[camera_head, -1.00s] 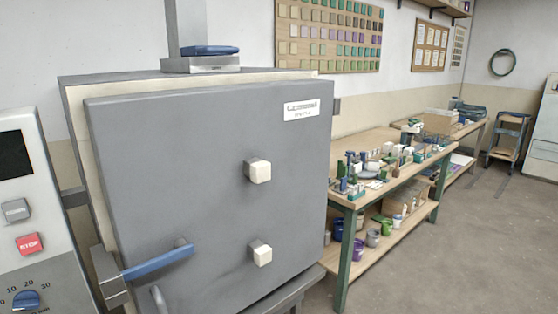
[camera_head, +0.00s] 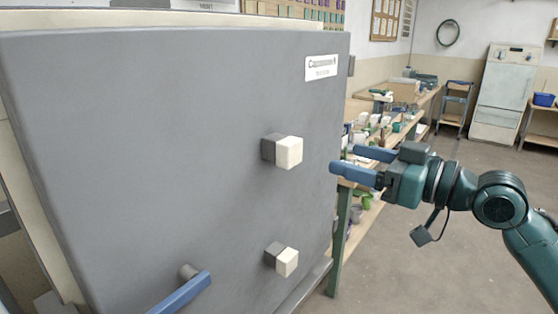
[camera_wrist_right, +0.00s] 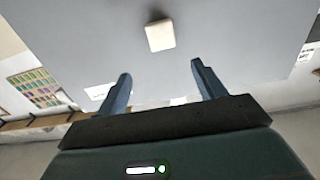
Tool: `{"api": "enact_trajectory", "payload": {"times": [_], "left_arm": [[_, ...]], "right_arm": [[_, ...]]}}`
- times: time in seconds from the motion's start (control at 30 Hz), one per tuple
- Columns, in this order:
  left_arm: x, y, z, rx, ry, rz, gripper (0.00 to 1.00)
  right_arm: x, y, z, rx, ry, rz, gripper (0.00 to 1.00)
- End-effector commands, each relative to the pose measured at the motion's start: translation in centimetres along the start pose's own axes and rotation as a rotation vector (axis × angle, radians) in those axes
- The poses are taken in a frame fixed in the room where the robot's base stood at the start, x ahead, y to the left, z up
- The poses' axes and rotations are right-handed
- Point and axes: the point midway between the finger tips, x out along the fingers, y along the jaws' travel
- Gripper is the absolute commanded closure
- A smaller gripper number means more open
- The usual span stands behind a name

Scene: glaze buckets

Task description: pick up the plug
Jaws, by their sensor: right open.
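Two cream square plugs stick out of the big grey kiln door (camera_head: 150,130) in the head view. The upper plug (camera_head: 289,152) is at the door's right half, and the lower plug (camera_head: 287,262) is below it. My right gripper (camera_head: 346,160) is open and empty, to the right of the upper plug and apart from it, its blue fingers pointing left. In the right wrist view, one plug (camera_wrist_right: 160,35) shows ahead of the two open fingers (camera_wrist_right: 160,71), roughly centred between them. My left gripper is not in view.
A blue door handle (camera_head: 182,294) juts out at the lower left of the door. A workbench (camera_head: 352,112) crowded with small items stands behind the door at the right. A white cabinet (camera_head: 505,95) and a trolley (camera_head: 455,105) stand farther back. Open floor lies at the right.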

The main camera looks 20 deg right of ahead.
Motion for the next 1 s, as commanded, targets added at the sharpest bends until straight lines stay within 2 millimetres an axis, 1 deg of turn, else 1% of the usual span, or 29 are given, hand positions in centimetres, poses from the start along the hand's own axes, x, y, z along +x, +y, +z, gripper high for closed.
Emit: {"api": "enact_trajectory", "payload": {"times": [0.03, 0.1, 0.23, 0.3, 0.4, 0.53, 0.67, 0.8, 0.9, 1.0], "left_arm": [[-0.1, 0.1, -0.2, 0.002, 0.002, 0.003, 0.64], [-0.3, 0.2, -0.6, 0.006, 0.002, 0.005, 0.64], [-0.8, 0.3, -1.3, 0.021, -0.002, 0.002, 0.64], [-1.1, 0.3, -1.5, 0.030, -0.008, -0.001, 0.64], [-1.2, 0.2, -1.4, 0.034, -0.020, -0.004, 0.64], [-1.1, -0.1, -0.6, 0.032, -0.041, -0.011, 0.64], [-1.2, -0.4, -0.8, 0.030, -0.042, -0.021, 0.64], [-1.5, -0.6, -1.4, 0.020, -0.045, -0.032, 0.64], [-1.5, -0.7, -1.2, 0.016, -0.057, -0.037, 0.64], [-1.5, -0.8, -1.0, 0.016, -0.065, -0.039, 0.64]], "right_arm": [[0.1, -0.2, -0.7, -0.006, 0.006, -0.009, 0.31], [0.7, -0.3, -1.1, -0.005, 0.009, -0.014, 0.31], [2.9, -0.4, -1.3, -0.003, 0.011, -0.016, 0.31], [4.4, -0.4, -1.3, 0.000, 0.011, -0.015, 0.31], [6.1, -0.4, -1.1, 0.000, 0.010, -0.014, 0.31], [7.4, -0.4, -0.9, -0.003, 0.007, -0.012, 0.31], [8.2, -0.5, -0.8, -0.003, 0.007, -0.013, 0.31], [10.2, -0.6, -0.7, 0.001, 0.007, -0.014, 0.31], [11.7, -0.6, -0.5, 0.000, 0.008, -0.012, 0.31], [12.6, -0.6, -0.4, -0.002, 0.007, -0.013, 0.31]]}}
